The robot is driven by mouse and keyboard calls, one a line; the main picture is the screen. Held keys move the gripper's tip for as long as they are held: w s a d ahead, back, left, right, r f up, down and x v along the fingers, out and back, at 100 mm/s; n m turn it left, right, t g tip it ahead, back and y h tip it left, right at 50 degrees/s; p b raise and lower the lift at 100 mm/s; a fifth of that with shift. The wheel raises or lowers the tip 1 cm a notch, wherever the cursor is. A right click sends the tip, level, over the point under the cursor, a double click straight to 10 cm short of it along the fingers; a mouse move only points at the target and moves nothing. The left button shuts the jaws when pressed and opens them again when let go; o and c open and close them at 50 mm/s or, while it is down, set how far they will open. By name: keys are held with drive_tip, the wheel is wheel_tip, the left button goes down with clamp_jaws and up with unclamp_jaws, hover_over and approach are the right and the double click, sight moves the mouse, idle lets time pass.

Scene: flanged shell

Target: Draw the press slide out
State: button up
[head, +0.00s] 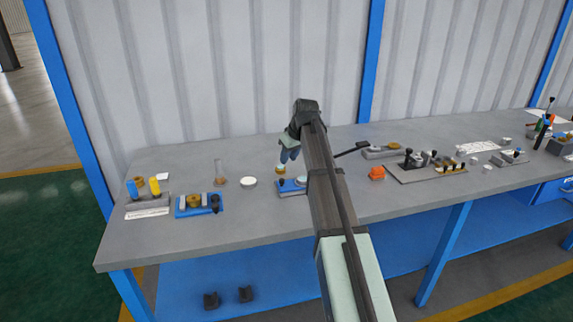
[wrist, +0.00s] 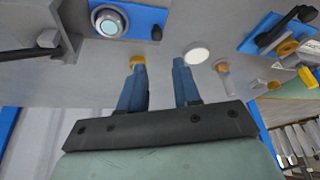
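My gripper (head: 286,160) reaches down over the middle of the bench, and its blue fingers (wrist: 158,64) stand apart in the wrist view. A small brass-coloured piece (wrist: 137,60) shows at the tip of one finger; I cannot tell whether it touches. A blue-based fixture (head: 287,190) with a round pale, silver-rimmed part is just beside the gripper and partly hidden by my arm. In the wrist view this fixture (wrist: 151,18) is at the top left, with a small black knob. No part is clearly recognisable as the press slide.
A white disc (head: 249,182) and a clear upright piece (head: 219,175) stand left of the gripper. Another blue fixture (head: 183,209) is farther left. A grey block with a black lever (head: 352,149) and an orange piece (head: 377,173) are to the right. The bench front is mostly clear.

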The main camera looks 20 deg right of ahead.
drive_tip(key=shift+v, duration=0.75)
